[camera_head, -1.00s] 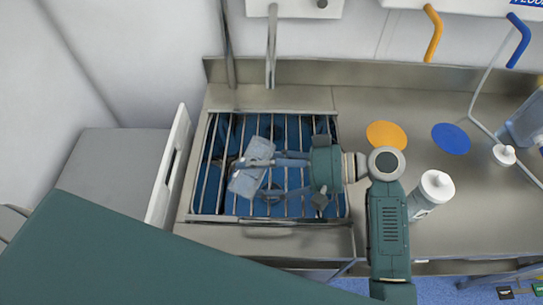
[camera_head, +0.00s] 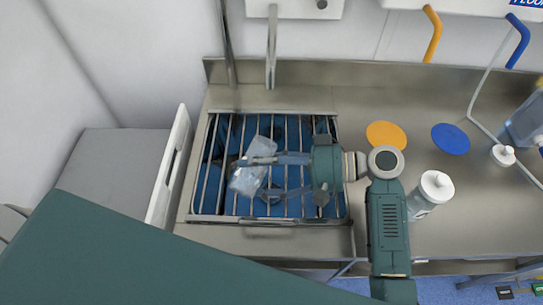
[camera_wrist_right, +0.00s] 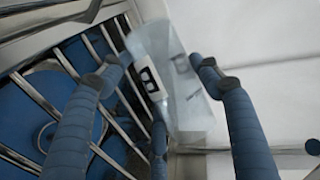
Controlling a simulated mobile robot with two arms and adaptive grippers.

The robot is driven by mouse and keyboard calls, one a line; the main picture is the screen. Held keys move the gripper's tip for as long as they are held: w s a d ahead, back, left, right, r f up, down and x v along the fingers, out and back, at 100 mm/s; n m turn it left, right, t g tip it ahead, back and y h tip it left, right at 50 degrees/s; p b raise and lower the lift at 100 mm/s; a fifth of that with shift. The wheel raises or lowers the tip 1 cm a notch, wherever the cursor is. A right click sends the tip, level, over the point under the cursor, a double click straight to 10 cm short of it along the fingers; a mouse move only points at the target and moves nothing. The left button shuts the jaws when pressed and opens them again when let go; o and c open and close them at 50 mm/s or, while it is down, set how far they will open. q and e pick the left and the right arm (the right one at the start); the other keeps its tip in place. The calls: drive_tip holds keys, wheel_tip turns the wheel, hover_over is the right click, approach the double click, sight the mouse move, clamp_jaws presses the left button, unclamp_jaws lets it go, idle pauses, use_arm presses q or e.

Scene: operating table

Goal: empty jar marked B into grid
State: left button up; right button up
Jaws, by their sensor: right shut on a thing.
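A clear jar (camera_head: 246,180) is held tilted above the barred metal grid (camera_head: 213,150) over the blue basin. My right gripper (camera_head: 258,160) is shut on this jar, with its blue fingers reaching in from the right. In the right wrist view the see-through jar (camera_wrist_right: 178,85) shows between the fingertips of my right gripper (camera_wrist_right: 158,70). I cannot tell whether anything is inside the jar. The grid's bars (camera_wrist_right: 105,45) run below and left of it in that view. My left gripper is not in view.
An orange disc (camera_head: 386,135) and a blue disc (camera_head: 451,139) lie on the steel counter (camera_head: 470,190). A white-capped bottle (camera_head: 433,190) stands right of my right arm. A faucet pipe (camera_head: 271,45) hangs behind the grid. A white panel (camera_head: 169,168) stands left of the grid.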

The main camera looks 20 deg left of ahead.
drive_tip(key=shift+w+f+m, duration=0.15)
drive_tip(key=shift+w+m, duration=0.2)
drive_tip(key=shift+m, duration=0.05)
idle(0.9)
drive_tip(key=shift+w+d+f+m+g+y+p, duration=0.1)
drive_tip(key=shift+f+m+g+y+p, duration=0.1)
drive_tip(key=shift+m+g+y, duration=0.25)
drive_tip(key=shift+w+f+m+g+y+p, duration=0.15)
drive_tip(key=shift+m+y, duration=0.1)
drive_tip(key=shift+m, duration=0.3)
idle(1.9)
drive_tip(key=shift+s+r+n, duration=0.15)
drive_tip(key=shift+s+n, duration=0.05)
drive_tip(key=shift+n, duration=0.2)
drive_tip(key=shift+s+r+n+t+h+b, duration=0.1)
drive_tip(key=shift+n+t+h+b, duration=0.3)
drive_tip(key=shift+n, duration=0.2)
drive_tip(key=shift+s+r, duration=0.1)
drive_tip(key=shift+s, duration=0.05)
